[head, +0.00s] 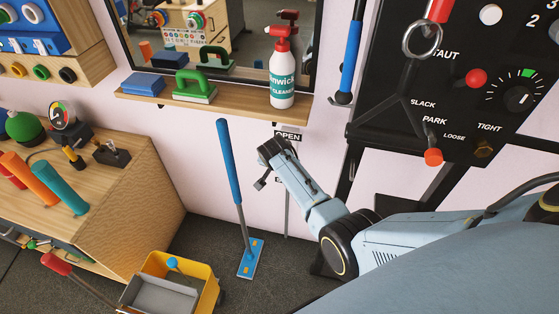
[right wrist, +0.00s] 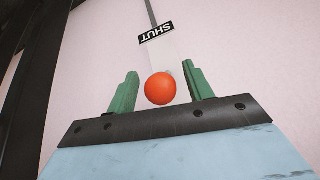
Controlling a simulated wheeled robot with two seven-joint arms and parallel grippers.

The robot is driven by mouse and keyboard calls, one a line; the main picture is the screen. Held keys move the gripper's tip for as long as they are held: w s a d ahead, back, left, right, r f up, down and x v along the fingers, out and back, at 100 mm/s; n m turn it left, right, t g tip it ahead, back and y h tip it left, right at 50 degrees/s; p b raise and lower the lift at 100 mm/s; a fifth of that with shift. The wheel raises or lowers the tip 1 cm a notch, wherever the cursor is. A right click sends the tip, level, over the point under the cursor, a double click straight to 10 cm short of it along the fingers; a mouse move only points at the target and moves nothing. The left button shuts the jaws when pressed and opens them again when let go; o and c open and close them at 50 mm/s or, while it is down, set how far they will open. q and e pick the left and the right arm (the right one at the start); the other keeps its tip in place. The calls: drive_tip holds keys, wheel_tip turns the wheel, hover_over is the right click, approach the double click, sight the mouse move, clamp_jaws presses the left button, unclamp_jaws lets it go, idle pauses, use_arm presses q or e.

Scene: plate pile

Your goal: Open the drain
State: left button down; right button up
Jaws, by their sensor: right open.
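A round orange knob (right wrist: 160,88) shows in the right wrist view, in front of a pale strip (right wrist: 166,56). A black SHUT label (right wrist: 156,32), upside down, sits at the strip's far end, with a thin grey rod beyond it. My right gripper (right wrist: 160,79) is open, with its green fingers on either side of the knob; I cannot tell whether they touch it. In the head view an OPEN label (head: 288,135) is on the wall under the shelf. My right arm hides the knob there. My left gripper is not in view.
A shelf (head: 130,91) holding a spray bottle (head: 282,75) and a green-handled brush (head: 195,87) is above my right arm. A blue-handled mop (head: 229,165) leans left of it. A black panel (head: 395,65) stands to the right. A yellow bucket (head: 208,287) is on the floor.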

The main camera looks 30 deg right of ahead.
drive_tip(key=p+v, duration=0.3)
drive_tip(key=v, duration=0.9)
drive_tip(key=shift+r+p, duration=0.15)
drive_tip(key=shift+p, duration=0.2)
drive_tip(key=s+a+f+n+g+y, duration=0.15)
drive_tip(key=s+f+n, duration=0.25)
drive_tip(key=s+f, duration=0.6)
drive_tip(key=s+a+f+n+y, duration=0.15)
drive_tip(key=s+f+n, duration=0.35)
drive_tip(key=f, duration=0.9)
drive_tip(key=s+f+n, duration=0.1)
drive_tip(key=s+f, duration=0.3)
drive_tip(key=s, duration=0.6)
drive_tip(key=s+d+f+n+g, duration=0.1)
drive_tip(key=s+f, duration=0.2)
drive_tip(key=s, duration=0.8)
drive_tip(key=s+f+n+g, duration=0.1)
drive_tip(key=s+f, duration=0.3)
drive_tip(key=s, duration=0.7)
drive_tip(key=shift+d+f+n+y, duration=0.2)
drive_tip(key=shift+f+n+y, duration=0.15)
drive_tip(key=shift+n, duration=0.25)
